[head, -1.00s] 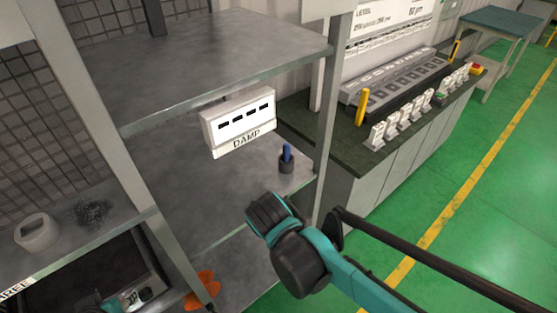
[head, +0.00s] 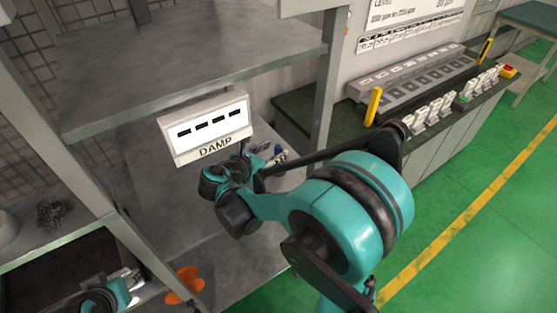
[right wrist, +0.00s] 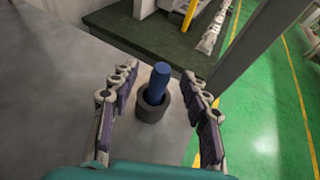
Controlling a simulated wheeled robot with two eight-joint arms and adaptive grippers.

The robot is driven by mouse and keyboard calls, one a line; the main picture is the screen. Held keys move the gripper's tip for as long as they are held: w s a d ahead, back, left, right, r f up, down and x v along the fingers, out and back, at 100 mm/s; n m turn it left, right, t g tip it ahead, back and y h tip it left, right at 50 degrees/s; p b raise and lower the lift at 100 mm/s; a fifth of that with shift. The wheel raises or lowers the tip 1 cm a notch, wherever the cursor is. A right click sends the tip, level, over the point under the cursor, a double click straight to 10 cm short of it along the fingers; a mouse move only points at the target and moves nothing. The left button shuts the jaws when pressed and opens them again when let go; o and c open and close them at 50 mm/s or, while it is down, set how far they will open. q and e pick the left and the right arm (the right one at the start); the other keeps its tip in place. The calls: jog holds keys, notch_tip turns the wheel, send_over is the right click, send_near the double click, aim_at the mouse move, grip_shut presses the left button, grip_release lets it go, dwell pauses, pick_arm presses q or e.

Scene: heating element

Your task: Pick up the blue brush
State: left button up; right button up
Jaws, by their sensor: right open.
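The blue brush (right wrist: 159,80) stands upright in a small dark cup (right wrist: 152,108) on a grey shelf, in the right wrist view. My right gripper (right wrist: 161,74) is open, its fingers on either side of the brush and cup, with gaps visible. In the head view my right gripper (head: 272,158) is at the shelf's right part, and my arm largely hides the brush and cup. Part of my left gripper (head: 126,284) shows at the lower left; its jaws are unclear.
A white box labelled DAMP (head: 207,127) is left of my right gripper, under an upper shelf (head: 190,60). A shelf post (head: 328,95) stands to the right. Behind it is a counter with a yellow post (head: 373,106) and switches. An orange object (head: 185,285) lies lower down.

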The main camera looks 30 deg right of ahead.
aim_at(276, 151)
jog(key=x, duration=0.3)
jog(key=shift+d+f+b, duration=0.1)
jog(key=shift+f+b, duration=0.1)
jog(key=shift+b, duration=0.1)
grip_shut()
